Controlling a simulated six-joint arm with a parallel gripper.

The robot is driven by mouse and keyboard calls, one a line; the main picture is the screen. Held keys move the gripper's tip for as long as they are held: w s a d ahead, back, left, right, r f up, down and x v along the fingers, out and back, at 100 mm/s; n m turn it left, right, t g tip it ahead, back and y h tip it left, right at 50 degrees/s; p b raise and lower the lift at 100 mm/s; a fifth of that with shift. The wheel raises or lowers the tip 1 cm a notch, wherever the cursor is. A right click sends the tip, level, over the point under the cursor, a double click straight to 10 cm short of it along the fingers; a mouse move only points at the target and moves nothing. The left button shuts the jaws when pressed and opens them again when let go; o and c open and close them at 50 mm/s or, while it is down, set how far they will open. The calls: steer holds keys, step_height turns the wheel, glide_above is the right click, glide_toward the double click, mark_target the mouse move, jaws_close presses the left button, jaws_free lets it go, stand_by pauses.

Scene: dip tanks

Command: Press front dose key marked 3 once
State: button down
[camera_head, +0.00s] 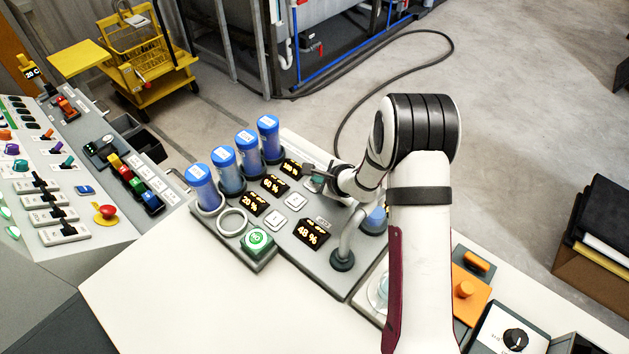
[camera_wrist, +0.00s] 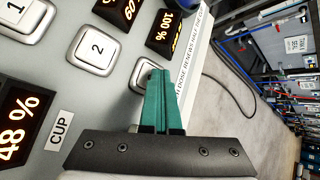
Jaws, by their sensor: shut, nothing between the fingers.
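A row of white square dose keys lies on the grey console panel (camera_head: 310,250). In the wrist view the key marked 1 (camera_wrist: 18,12) is at the top left and the key marked 2 (camera_wrist: 96,48) is beside it. The third key in the row (camera_wrist: 139,76) shows only in part, and its mark is hidden by my green fingertips. My gripper (camera_wrist: 158,76) is shut and empty, with its tips over this third key. I cannot tell whether they touch it. In the head view my gripper (camera_head: 316,181) is at the far end of the key row.
Amber displays (camera_head: 255,204) stand beside the keys, with several blue-capped cylinders (camera_head: 223,158) behind them. A 48 % display (camera_head: 311,234), a curved grey pipe (camera_head: 345,240) and a green button (camera_head: 257,241) are nearer. The white table front (camera_head: 160,290) is clear.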

mark_target(318, 185)
steer(key=shift+r, duration=0.75)
steer(key=shift+r, duration=0.1)
steer(key=shift+r, duration=2.45)
